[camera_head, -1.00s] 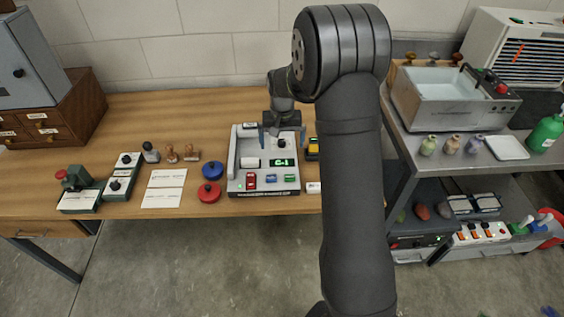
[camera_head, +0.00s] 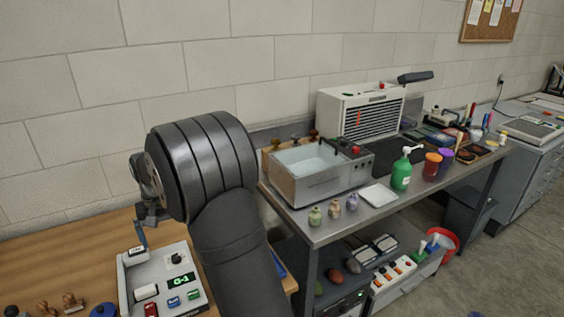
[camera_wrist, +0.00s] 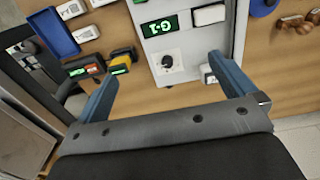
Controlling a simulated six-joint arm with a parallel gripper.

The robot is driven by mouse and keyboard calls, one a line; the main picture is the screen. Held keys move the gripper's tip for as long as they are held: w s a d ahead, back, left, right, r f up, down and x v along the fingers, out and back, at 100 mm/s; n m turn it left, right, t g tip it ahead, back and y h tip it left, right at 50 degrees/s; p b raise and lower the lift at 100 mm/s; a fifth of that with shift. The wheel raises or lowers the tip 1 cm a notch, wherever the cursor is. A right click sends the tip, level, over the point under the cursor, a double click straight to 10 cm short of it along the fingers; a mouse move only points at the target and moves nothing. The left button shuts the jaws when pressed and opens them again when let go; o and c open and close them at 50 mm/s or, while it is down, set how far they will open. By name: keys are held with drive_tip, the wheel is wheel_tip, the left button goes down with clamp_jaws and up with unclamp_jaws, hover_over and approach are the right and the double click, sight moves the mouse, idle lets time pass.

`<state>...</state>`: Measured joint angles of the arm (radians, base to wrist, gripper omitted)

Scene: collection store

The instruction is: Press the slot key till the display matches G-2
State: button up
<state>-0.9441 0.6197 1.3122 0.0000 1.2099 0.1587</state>
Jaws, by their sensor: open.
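The pale grey device (camera_head: 196,260) sits on the wooden table at lower left in the head view. Its lit green display (camera_head: 181,281) reads G-1; the display (camera_wrist: 160,25) also shows in the wrist view. Along its front are a red key (camera_head: 151,310), a blue key (camera_head: 173,302) and a green key (camera_head: 193,295); their labels are too small to read. A black knob (camera_wrist: 167,61) sits beside the display. My gripper (camera_wrist: 163,82) is open and empty above the back of the device, its blue fingers spread either side of the knob in the wrist view. The keys are outside the wrist view.
A blue tray (camera_wrist: 52,33) and a yellow-black object (camera_wrist: 122,60) lie beside the device. Stamps (camera_head: 72,301) stand left of it. The metal bench (camera_head: 330,228) on the right holds a basin (camera_head: 316,187), small jars and a green bottle (camera_head: 402,174).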

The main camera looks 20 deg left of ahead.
clamp_jaws()
idle(0.3)
idle(1.3)
